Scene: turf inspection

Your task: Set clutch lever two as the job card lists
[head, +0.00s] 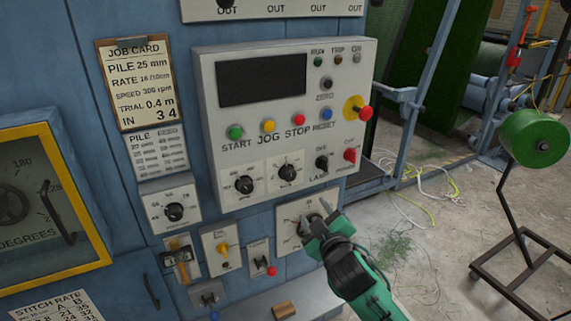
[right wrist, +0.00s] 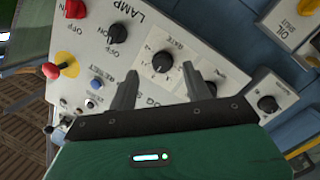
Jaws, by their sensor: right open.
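The job card (head: 136,85) hangs on the blue panel at upper left in the head view and reads pile 25 mm, trial 0.4 m, "IN 3 4". At the top edge, a pale plate (head: 270,10) carries a row of "OUT" labels. A dark lever end (head: 226,4) shows above one label; the rest of the levers is cut off, and I cannot tell lever two. My right gripper (head: 317,212) is open and empty, in front of a dial plate (head: 287,240) at lower right. It also shows in the right wrist view (right wrist: 158,88). My left gripper is not in view.
The control box (head: 290,125) with a dark screen, coloured buttons and knobs juts out above my right gripper. A red button on a yellow base (head: 357,109) sticks out at its right. A green reel (head: 539,138) stands at right. Loose cables lie on the floor.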

